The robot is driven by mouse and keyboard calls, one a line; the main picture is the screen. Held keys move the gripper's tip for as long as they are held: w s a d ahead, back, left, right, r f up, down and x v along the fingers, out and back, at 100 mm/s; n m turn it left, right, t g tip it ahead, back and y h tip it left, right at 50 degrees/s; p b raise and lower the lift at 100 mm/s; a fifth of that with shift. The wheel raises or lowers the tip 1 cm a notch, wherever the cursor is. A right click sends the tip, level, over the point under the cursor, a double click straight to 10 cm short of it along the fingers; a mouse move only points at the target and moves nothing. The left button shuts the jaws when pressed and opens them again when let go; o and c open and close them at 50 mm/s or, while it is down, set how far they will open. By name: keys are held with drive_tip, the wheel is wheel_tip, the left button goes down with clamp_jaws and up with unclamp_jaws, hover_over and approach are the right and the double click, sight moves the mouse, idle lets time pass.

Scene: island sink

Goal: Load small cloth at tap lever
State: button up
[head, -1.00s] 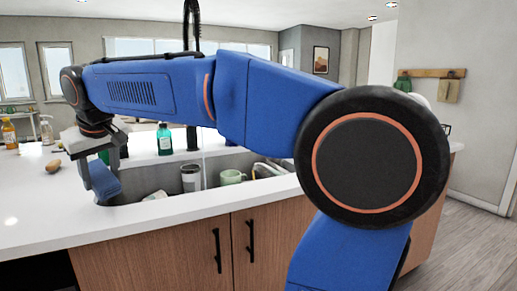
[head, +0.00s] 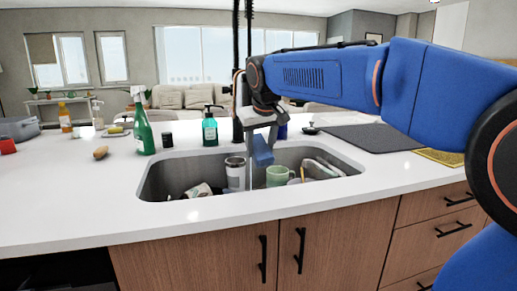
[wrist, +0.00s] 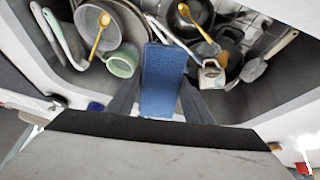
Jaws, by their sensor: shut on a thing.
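My gripper (head: 264,138) is shut on a small blue cloth (head: 263,152), which hangs below the fingers over the middle of the sink (head: 170,168). In the wrist view the cloth (wrist: 163,78) shows between the two dark fingers of my gripper (wrist: 160,100), with the basin beneath. The black tap (head: 240,60) rises behind the sink, just left of my gripper. Its lever cannot be made out; my wrist hides part of the tap's base.
The sink holds a green mug (head: 278,175), a tumbler (head: 235,170), pans and utensils. A green spray bottle (head: 142,128) and a teal soap bottle (head: 209,130) stand behind it. A dark mat (head: 360,138) lies right. The front left counter is clear.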

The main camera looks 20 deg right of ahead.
sight(258, 149)
drive_tip(key=w+d+f, duration=0.1)
drive_tip(key=w+f, duration=0.1)
drive_tip(key=w, duration=0.7)
drive_tip(key=shift+w, duration=0.4)
drive_tip(key=shift+s, duration=0.15)
idle(0.6)
drive_tip(key=shift+s+a, duration=0.15)
drive_tip(key=shift+s, duration=1.15)
drive_tip(key=shift+s+a, duration=0.2)
drive_tip(key=shift+s, duration=1.05)
drive_tip(key=shift+s+a, duration=0.15)
drive_tip(key=shift+s, duration=1.15)
drive_tip(key=shift+s+r, duration=0.1)
drive_tip(key=shift+s+a+r, duration=0.2)
drive_tip(key=shift+s+r, duration=0.75)
drive_tip(key=shift+s, duration=0.25)
drive_tip(key=shift+s+a+r, duration=0.15)
drive_tip(key=shift+s+r, duration=0.8)
drive_tip(key=shift+s, duration=0.25)
drive_tip(key=w+f, duration=0.2)
drive_tip(key=w, duration=0.1)
drive_tip(key=w+f, duration=0.1)
drive_tip(key=f, duration=0.1)
drive_tip(key=shift+w+d, duration=0.35)
drive_tip(key=shift+w, duration=0.65)
